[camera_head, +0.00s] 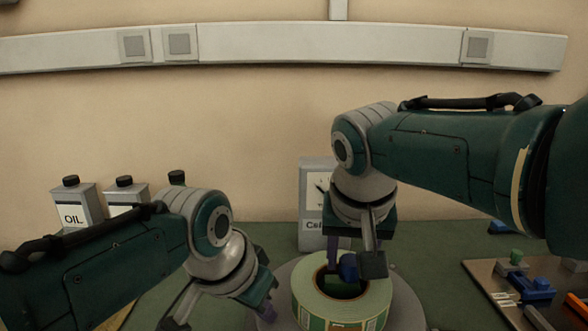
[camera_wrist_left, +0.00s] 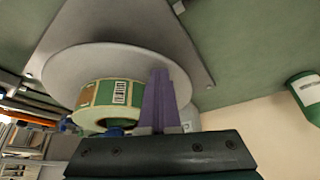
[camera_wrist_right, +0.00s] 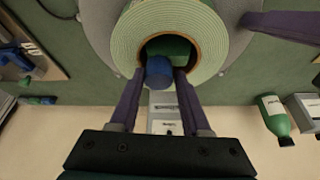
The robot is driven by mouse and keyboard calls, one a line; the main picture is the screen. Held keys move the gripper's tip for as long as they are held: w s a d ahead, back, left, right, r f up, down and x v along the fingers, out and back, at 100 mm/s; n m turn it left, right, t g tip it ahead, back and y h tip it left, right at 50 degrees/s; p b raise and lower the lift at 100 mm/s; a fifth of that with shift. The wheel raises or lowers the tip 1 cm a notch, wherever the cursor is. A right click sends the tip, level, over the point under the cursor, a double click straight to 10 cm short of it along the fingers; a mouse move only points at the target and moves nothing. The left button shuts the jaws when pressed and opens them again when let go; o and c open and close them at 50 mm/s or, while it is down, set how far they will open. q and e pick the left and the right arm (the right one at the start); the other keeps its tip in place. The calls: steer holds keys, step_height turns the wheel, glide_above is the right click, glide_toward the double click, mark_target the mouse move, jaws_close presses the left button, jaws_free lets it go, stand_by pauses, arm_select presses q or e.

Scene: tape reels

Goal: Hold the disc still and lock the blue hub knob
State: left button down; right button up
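A grey disc (camera_wrist_left: 62,68) carries a green-edged label roll (camera_head: 312,306). The blue hub knob (camera_head: 348,266) sits in the roll's open core. My right gripper (camera_wrist_right: 158,74) reaches down into the core with one purple finger on each side of the knob (camera_wrist_right: 159,73), with no clear gap at the tips. My left gripper (camera_head: 264,311) is at the disc's left rim. In the left wrist view its purple fingers (camera_wrist_left: 160,78) are together, tips over the disc near the roll. Whether they press on the disc is hard to tell.
Oil bottles (camera_head: 74,204) stand at the back left. A board with blue and green parts (camera_head: 497,277) lies at the right. Green table is bare between the disc and that board.

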arm_select(q)
steer(key=shift+s+a+f, duration=0.1)
steer(key=shift+s+f, duration=0.15)
steer(key=shift+f, duration=0.1)
arm_select(e)
steer(key=shift+o, duration=0.4)
steer(key=shift+f, duration=0.1)
steer(key=n+y, duration=0.1)
steer(key=n, duration=0.1)
steer(key=shift+d+n, duration=0.15)
steer(key=shift+n, duration=0.15)
steer(key=n+y, duration=0.1)
steer(key=n, duration=0.3)
steer(key=shift+y, duration=0.3)
steer(key=shift+c, duration=0.2)
jaws_close()
